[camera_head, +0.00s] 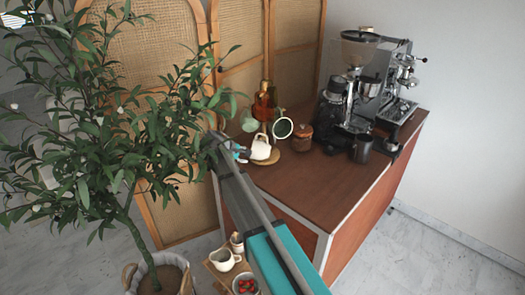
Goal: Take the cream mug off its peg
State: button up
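The cream mug (260,147) is at the near left end of the brown cart top (330,190), low above a round wooden base (273,160). The peg itself cannot be made out. A dark green mug with a pale rim (283,128) is just right of and above it, and a pale green mug (249,123) is above left. My gripper (243,153) is at the left side of the cream mug, touching or very close to it. The gripper is small and partly behind leaves, so I cannot tell whether its fingers are open or shut.
A leafy potted tree (120,100) crowds the left side. Amber bottles (265,100) and a wooden canister (302,137) stand behind the mugs. A grinder (352,80) and espresso machine (400,85) fill the back right. The cart's front right is clear.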

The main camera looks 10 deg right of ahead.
jog(key=shift+b+x, duration=1)
jog(key=shift+x, duration=0.85)
grip_shut()
